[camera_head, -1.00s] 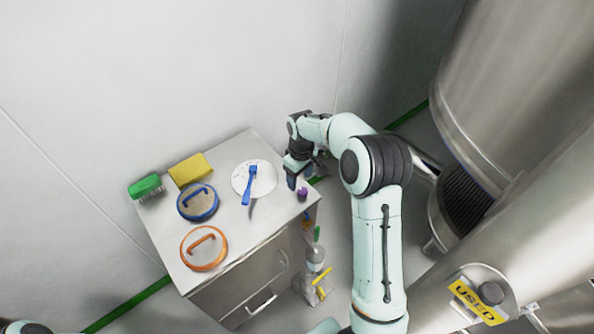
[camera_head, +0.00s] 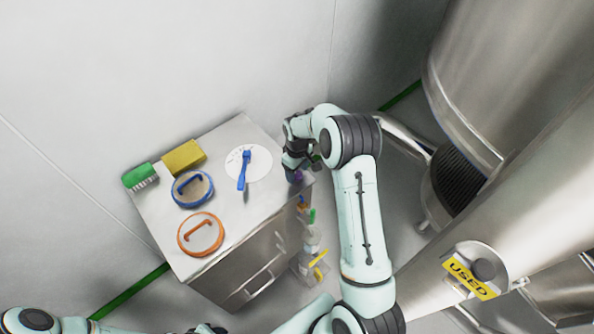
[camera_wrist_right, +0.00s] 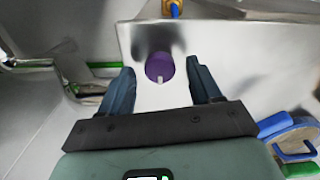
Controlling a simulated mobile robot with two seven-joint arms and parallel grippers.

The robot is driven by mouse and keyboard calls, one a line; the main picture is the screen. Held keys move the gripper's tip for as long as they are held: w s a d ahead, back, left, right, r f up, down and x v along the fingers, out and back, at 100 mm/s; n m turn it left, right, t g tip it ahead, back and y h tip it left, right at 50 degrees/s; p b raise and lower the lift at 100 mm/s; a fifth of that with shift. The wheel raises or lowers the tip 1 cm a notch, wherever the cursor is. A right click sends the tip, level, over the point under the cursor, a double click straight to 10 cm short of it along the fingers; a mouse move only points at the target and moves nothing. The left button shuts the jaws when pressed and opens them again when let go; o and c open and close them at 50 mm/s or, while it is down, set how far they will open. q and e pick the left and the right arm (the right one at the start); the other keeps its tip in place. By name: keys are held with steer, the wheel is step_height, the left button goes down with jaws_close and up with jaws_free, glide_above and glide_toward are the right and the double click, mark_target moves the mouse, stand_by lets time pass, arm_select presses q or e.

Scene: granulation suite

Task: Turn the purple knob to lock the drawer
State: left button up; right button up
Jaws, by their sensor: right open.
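The purple knob (camera_head: 297,176) stands at the right corner of the metal cabinet's top (camera_head: 228,215), partly hidden by my right gripper in the head view. In the right wrist view the knob (camera_wrist_right: 159,66) is round, with a small pale mark on its near side. My right gripper (camera_head: 292,170) is open, with one finger on each side of the knob in the wrist view and gaps between. The drawer fronts (camera_head: 262,262) are on the cabinet's front and look closed. My left arm shows at the bottom left; a dark part at the bottom edge may be its gripper (camera_head: 207,329).
On the cabinet top are a white disc (camera_head: 262,172) with a blue handle, blue-rimmed (camera_head: 193,189) and orange-rimmed (camera_head: 201,234) round items, a yellow block (camera_head: 183,157) and a green brush (camera_head: 138,176). Bottles (camera_head: 311,240) stand at the right side. Large steel vessels (camera_head: 500,90) fill the right.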

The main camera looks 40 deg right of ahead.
steer(key=shift+f, duration=0.25)
steer(key=c, duration=1)
steer(key=shift+c, duration=0.2)
